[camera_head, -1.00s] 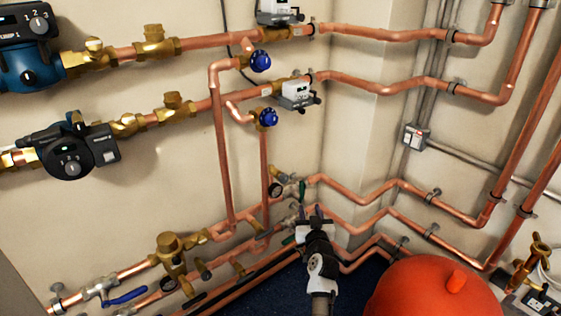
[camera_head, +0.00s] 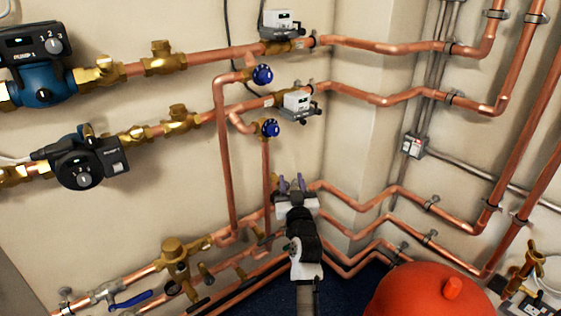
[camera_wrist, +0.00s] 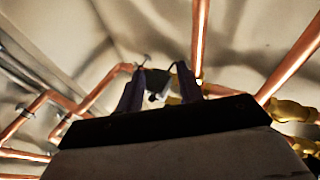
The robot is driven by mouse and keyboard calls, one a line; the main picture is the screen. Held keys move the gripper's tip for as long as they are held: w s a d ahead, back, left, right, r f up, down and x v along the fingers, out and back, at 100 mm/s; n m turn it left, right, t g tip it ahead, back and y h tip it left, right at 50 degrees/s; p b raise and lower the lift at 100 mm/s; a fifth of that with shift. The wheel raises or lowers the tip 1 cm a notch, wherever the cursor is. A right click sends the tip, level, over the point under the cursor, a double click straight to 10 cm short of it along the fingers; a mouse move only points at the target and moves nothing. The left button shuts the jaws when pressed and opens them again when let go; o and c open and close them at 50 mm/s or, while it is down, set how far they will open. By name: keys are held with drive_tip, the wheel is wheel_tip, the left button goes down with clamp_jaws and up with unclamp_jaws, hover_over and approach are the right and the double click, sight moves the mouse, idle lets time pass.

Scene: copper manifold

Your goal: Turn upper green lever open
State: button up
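My gripper (camera_head: 291,183) is raised in front of the copper pipes near the wall corner. It covers the spot where the upper green lever showed earlier, so I cannot make that lever out in the head view. In the wrist view my gripper (camera_wrist: 158,88) has its two dark fingers apart. Between and just beyond them is a small dark and light valve part (camera_wrist: 158,97). I cannot tell whether it is the green lever or whether the fingers touch it. The lower green lever is also hidden behind my arm.
Copper pipes (camera_head: 365,202) run right from behind my gripper. Two blue handwheels (camera_head: 263,75) are above it. A blue lever (camera_head: 131,300) is at lower left. A red rounded vessel (camera_head: 430,292) stands close on the right. Two pumps (camera_head: 78,162) hang at left.

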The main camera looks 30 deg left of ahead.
drive_tip(key=s+a+r+y+p, duration=0.1)
drive_tip(key=s+r, duration=0.2)
drive_tip(key=r, duration=0.4)
drive_tip(key=shift+a+r+n+y, duration=0.2)
drive_tip(key=shift+a+n+y, duration=0.15)
drive_tip(key=shift+n+y, duration=0.05)
drive_tip(key=shift+s, duration=0.1)
